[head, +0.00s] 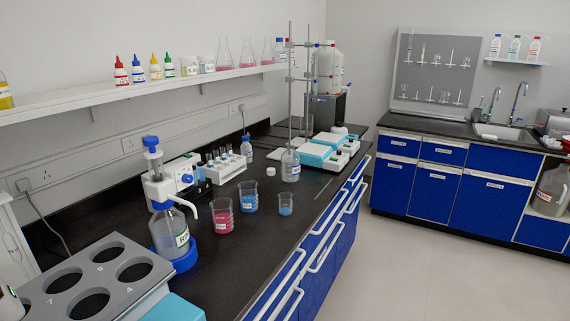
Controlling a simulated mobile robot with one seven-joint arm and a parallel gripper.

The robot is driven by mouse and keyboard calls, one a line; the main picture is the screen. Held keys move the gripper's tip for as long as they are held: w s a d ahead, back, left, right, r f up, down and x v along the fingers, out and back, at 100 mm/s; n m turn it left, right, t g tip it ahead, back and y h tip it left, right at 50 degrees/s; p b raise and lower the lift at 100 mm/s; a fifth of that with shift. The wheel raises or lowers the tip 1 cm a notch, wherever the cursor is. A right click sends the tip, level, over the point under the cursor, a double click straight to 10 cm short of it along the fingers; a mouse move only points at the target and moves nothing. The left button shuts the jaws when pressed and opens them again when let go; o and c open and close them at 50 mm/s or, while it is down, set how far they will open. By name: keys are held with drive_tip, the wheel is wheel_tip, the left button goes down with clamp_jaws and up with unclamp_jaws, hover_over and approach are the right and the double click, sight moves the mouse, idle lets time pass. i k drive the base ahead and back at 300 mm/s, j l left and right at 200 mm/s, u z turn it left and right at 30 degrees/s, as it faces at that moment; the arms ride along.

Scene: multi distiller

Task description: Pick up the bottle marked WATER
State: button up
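I cannot read the word WATER on any label from here. A clear bottle with a green-edged label (291,167) stands upright on the black bench, in front of the blue and white devices. A small bottle with a blue cap (247,150) stands further back by the wall. Several small bottles with coloured pointed caps stand on the wall shelf, among them a blue-capped one (138,73). A bottle with a dispenser pump (172,232) stands nearer, its label partly turned away. My gripper is not in view.
Two beakers of red (222,220) and blue liquid (249,197), and a smaller blue one (285,205), stand mid-bench. A grey holed block (100,256) fills the near left. A tall metal stand (290,85) rises behind. The floor (430,260) at right is clear.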

sight(290, 159)
drive_tip(key=i+l+u, duration=0.15)
drive_tip(key=i+l, duration=0.65)
drive_tip(key=i+l+u, duration=0.15)
drive_tip(key=i+l, duration=1.15)
drive_tip(key=i+u, duration=0.05)
drive_tip(key=i, duration=0.05)
